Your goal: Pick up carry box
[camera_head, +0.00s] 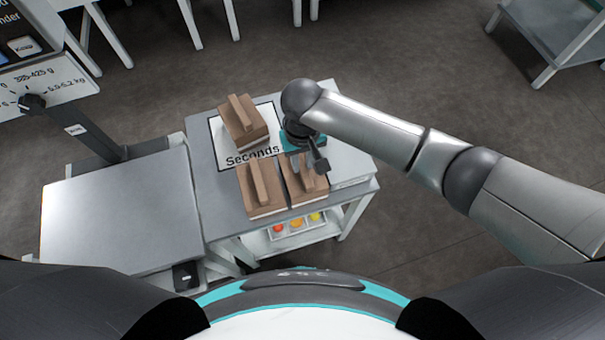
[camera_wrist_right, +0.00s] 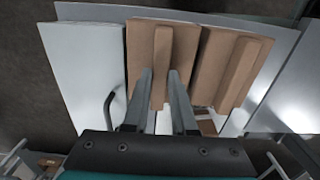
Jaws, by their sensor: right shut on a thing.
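Three brown carry boxes with raised handles stand on the grey table. The right front box (camera_head: 309,190) is partly covered by my right gripper (camera_head: 308,168), whose fingers are shut on its handle. In the right wrist view this box (camera_wrist_right: 141,60) shows with my right gripper's fingers (camera_wrist_right: 163,76) on either side of its handle. The left front box (camera_head: 262,195) stands right beside it, and a box also shows in the wrist view (camera_wrist_right: 212,62). The third box (camera_head: 243,122) stands on the white "Seconds" mat (camera_head: 228,160). My left gripper is not in view. I cannot tell whether the held box is off the table.
The grey table (camera_head: 205,200) has a lower shelf holding a tray with red, orange and yellow produce (camera_head: 295,228). A scale with a flat plate (camera_head: 120,215) stands at the left. Another table (camera_head: 550,25) is at the far right. Open floor lies between.

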